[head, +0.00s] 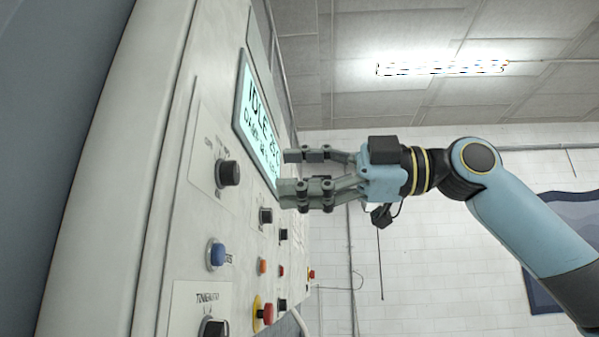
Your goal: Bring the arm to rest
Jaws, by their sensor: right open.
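My right arm (530,220) comes in from the right, light blue with dark joints. My right gripper (292,172) points left, its fingers apart and nothing between them. It is in front of the washer's control panel (180,240), by the right edge of the lit display (255,120), and covers part of it. I cannot tell whether the fingertips touch the panel. The display reads "IDLE" on its top line; the lower line is too small to read fully. My left gripper is not in view.
The panel carries black knobs (228,173), a blue button (216,254), small orange and red buttons (262,267) and a red button on a yellow base (264,312). A white brick wall (440,290) stands behind. The space right of the panel, below my arm, looks open.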

